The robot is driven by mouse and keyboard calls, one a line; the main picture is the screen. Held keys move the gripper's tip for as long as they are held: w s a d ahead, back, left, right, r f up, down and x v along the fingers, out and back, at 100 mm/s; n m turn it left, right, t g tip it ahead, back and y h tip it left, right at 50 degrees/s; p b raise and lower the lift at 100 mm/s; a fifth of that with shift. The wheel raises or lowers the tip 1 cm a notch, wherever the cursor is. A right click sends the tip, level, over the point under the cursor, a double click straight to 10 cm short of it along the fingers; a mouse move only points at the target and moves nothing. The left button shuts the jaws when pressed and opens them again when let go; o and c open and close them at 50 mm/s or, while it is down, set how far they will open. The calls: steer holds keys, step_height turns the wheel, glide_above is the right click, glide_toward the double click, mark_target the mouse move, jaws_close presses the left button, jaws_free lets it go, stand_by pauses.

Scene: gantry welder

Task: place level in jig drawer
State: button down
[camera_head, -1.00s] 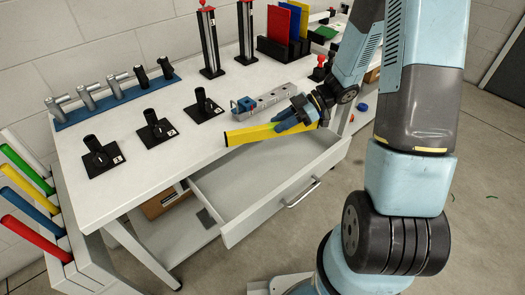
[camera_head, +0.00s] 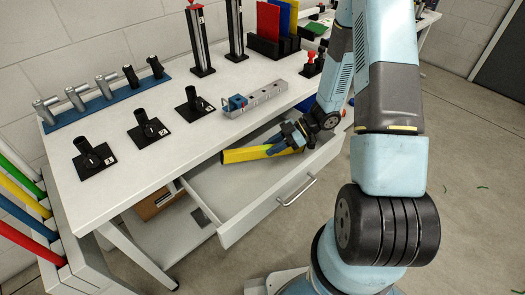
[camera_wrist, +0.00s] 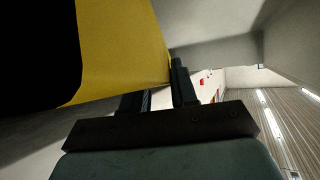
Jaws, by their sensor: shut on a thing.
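The yellow level (camera_head: 248,154) is a long bar held by its right end in my gripper (camera_head: 288,140). It lies roughly crosswise above the open jig drawer (camera_head: 240,235), near the table's front edge. Whether it touches the drawer floor or walls I cannot tell. In the wrist view the level (camera_wrist: 125,45) fills the upper left, with a black area at its left, and my gripper (camera_wrist: 160,95) is shut on its edge. The drawer's inside looks empty apart from the level over it.
The table (camera_head: 130,180) carries several black stands at the left, a grey perforated bar (camera_head: 262,98) with a blue clamp just behind the drawer, and two upright posts. Coloured panels (camera_head: 275,22) stand at the back. Coloured tubes (camera_head: 30,215) lean at the left.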

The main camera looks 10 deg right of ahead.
mark_target(270, 146)
steer(key=a, duration=0.3)
steer(key=shift+s+a+f, duration=0.1)
steer(key=shift+s+a, duration=0.2)
steer(key=shift+a, duration=0.1)
steer(key=shift+d+f, duration=0.1)
steer(key=shift+f, duration=0.4)
steer(key=c, duration=0.9)
jaws_free()
steer(key=shift+o, duration=0.2)
steer(key=shift+v, duration=3.8)
